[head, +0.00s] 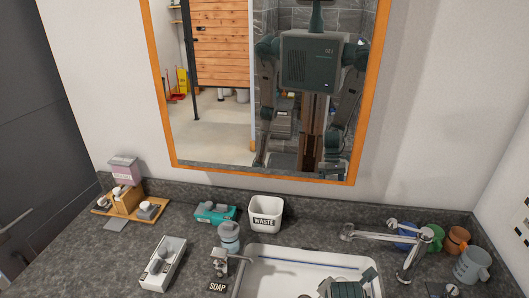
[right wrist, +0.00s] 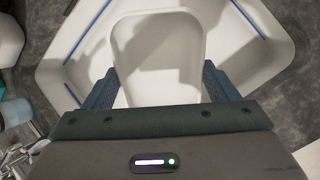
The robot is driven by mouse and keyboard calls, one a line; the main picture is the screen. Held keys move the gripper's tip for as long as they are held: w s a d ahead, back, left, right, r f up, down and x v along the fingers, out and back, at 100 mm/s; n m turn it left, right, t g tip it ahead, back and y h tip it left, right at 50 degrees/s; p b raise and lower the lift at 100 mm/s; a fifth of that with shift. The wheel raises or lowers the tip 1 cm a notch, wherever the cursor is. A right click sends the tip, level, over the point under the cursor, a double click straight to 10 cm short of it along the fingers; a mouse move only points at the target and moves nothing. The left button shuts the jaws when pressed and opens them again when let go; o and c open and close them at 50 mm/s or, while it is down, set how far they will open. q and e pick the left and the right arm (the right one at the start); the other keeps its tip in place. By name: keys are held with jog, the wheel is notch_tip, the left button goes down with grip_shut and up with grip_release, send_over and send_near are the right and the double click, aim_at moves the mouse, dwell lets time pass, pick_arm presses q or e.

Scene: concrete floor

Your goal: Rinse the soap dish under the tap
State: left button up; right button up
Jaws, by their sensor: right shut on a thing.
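In the right wrist view, a pale, round-cornered soap dish (right wrist: 158,50) sits between the two blue-grey fingers of my right gripper (right wrist: 160,85), which is shut on it. The dish is over the white sink basin (right wrist: 255,55). In the head view, my right gripper (head: 348,288) is at the bottom edge, over the sink (head: 290,256); the dish cannot be made out there. The chrome tap (head: 382,238) stands at the sink's right, its spout reaching left, behind the gripper. I see no clear water stream. My left gripper is not in view.
A metal pump (head: 220,262) with a SOAP label and a blue-grey jar (head: 229,236) stand left of the sink. A white WASTE bin (head: 266,213) is behind it. Several cups, including a grey mug (head: 470,266), stand right of the tap.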

pick_arm(q)
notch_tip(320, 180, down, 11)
jog(key=b, duration=0.9)
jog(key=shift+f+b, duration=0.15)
jog(key=shift+b, duration=0.25)
pick_arm(e)
notch_tip(320, 180, down, 11)
jog(key=shift+f, duration=0.2)
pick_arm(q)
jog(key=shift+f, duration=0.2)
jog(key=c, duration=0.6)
pick_arm(e)
jog(key=shift+f, duration=0.15)
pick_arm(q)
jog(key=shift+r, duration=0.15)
pick_arm(e)
jog(key=shift+r, duration=0.2)
